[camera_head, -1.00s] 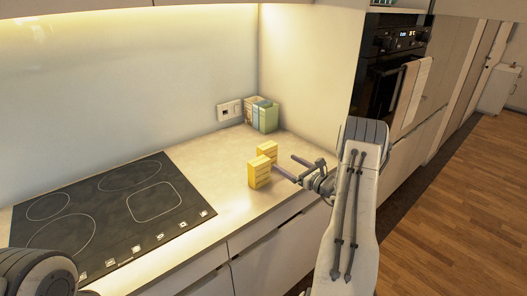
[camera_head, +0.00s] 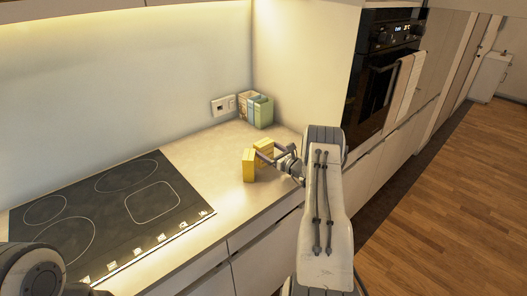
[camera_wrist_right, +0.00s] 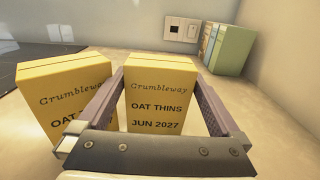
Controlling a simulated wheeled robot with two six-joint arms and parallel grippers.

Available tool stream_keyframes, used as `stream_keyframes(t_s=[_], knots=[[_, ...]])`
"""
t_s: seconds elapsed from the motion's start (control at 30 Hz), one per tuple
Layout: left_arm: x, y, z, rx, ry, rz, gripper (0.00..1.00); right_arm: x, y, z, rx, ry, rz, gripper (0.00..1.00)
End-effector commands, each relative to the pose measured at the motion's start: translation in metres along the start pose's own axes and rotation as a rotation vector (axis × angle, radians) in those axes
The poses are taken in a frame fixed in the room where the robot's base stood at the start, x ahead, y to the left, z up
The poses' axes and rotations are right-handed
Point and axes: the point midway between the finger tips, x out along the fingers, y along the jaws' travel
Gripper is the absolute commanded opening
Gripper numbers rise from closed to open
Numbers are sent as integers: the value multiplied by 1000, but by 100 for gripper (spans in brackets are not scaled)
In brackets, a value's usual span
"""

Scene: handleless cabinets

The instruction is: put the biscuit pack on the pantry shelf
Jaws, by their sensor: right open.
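Two yellow biscuit packs stand upright side by side on the counter. The other pack (camera_head: 249,166) stands closer to the hob and to the left in the wrist view (camera_wrist_right: 68,98). My right gripper (camera_head: 264,155) is open, its fingers on either side of the first pack in the wrist view (camera_wrist_right: 160,100). I cannot tell whether the fingers touch it. My left gripper and the pantry shelf are not in view.
A group of upright books or boxes (camera_head: 256,109) stands in the counter's back corner by a wall socket (camera_head: 223,105). A black hob (camera_head: 110,215) lies to the left. An oven (camera_head: 384,85) with a hanging towel (camera_head: 404,82) is beyond the side panel. Wooden floor is free at right.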

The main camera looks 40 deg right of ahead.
Motion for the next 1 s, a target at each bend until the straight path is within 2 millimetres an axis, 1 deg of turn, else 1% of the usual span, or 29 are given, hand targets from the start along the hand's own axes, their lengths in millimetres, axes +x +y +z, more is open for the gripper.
stream_keyframes(t_s=[0.1,0.27,0.3,0.37,0.4,0.5,0.77,0.87,1.0], knots=[[-2,0,0,0,0,0,50,6,1,0,2,1,0,100],[-1,0,0,0,0,0,50,6,1,-1,2,1,1,100],[-1,0,0,0,0,0,50,6,1,-1,2,1,1,92],[-1,0,0,0,0,0,50,6,1,-1,2,1,1,69],[-1,0,0,0,0,0,50,6,1,-1,2,1,1,54],[-1,0,0,0,0,0,50,6,1,0,1,0,1,22],[0,0,0,0,0,0,50,6,1,2,1,0,1,22],[2,0,0,0,0,0,50,6,1,8,-1,-1,1,22],[9,-1,0,0,0,0,50,6,1,23,-3,-2,2,22]])
